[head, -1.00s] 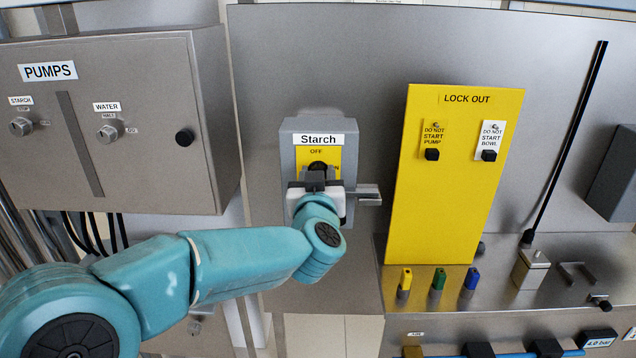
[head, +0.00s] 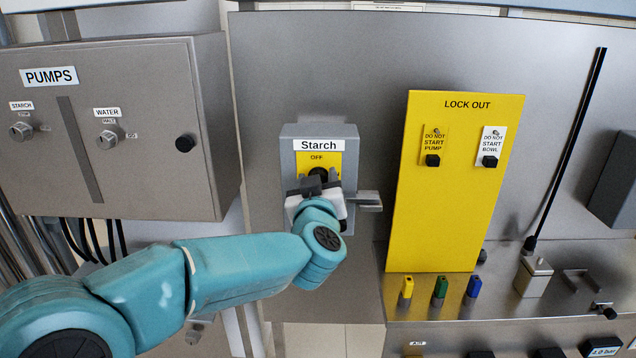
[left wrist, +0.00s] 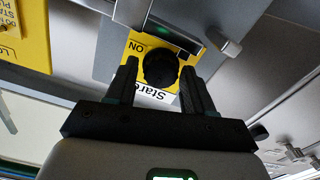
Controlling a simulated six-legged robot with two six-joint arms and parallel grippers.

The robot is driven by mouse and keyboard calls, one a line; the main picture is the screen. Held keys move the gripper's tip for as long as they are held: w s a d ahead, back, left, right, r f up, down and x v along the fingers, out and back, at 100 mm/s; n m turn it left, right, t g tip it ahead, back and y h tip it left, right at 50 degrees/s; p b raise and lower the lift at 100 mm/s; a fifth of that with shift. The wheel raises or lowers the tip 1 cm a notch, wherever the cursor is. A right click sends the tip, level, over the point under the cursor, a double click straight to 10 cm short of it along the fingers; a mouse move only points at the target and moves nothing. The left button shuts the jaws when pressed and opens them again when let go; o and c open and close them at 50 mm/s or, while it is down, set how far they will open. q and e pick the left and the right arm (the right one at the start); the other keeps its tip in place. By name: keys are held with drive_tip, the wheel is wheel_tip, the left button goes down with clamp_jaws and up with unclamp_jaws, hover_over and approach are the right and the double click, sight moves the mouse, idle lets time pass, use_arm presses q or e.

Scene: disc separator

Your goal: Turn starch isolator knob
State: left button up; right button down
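The grey Starch isolator box (head: 287,160) is on the steel panel, with a yellow plate (head: 332,160) marked OFF. Its round black knob (head: 318,174) is partly hidden by my left gripper (head: 319,182) in the head view. In the left wrist view the knob (left wrist: 160,66) sits between the two fingertips of my left gripper (left wrist: 159,72). Thin gaps show between the fingers and the knob, so the gripper looks open around it. The ON mark shows beside the knob there. The knob's pointer direction cannot be told. My right gripper is not in view.
A metal hasp (head: 368,201) sticks out at the box's right side. The PUMPS cabinet (head: 150,150) stands to the left. The yellow LOCK OUT board (head: 440,220) is to the right. A steel ledge (head: 420,312) below holds small coloured padlocks.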

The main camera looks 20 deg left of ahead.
use_arm(q)
drive_tip(key=b+v, duration=0.2)
drive_tip(key=v, duration=1.4)
drive_tip(key=shift+s, duration=0.2)
